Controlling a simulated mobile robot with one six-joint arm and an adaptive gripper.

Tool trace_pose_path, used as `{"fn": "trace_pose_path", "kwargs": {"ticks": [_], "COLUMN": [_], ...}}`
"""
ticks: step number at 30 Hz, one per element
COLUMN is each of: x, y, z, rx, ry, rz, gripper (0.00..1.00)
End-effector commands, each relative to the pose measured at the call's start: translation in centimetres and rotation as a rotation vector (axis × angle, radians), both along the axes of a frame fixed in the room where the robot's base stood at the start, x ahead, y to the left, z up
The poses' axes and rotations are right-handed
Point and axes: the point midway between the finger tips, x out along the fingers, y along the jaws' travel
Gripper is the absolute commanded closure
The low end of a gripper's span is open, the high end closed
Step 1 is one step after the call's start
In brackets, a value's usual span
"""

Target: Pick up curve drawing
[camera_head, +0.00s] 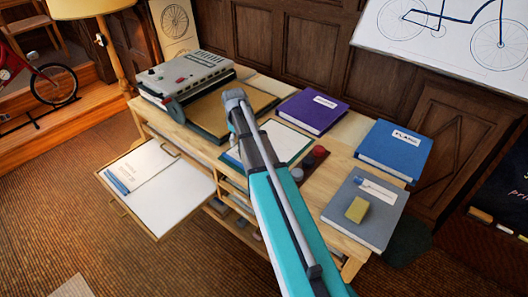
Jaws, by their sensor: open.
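No curve is legible on any sheet, so I cannot tell which one is the curve drawing. A white sheet on a dark board (288,142) lies at the middle of the desk, partly hidden by my arm. Pale paper with a blue-marked edge (145,165) lies on the pulled-out tray at the left. My teal arm reaches from the bottom right up over the desk and ends in a grey joint above its middle. I see no gripper fingers.
On the wooden desk (340,135) are a grey machine (190,75), a purple binder (311,110), a blue binder (394,150), and a grey folder (350,218) bearing a yellow block (356,210). The white tray (175,200) juts out left. A lamp (115,50) stands behind.

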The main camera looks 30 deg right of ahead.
Motion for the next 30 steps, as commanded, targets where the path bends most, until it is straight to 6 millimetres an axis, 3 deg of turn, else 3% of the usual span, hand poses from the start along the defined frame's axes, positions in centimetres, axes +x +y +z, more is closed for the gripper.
{"fn": "trace_pose_path", "kwargs": {"ticks": [11, 30], "x": [-0.1, -0.1], "y": [0.0, -0.1], "z": [-0.5, -5.3], "rx": [0.0, 0.0], "ry": [0.0, 0.0], "rz": [-0.003, -0.005], "gripper": [0.39, 0.39]}}
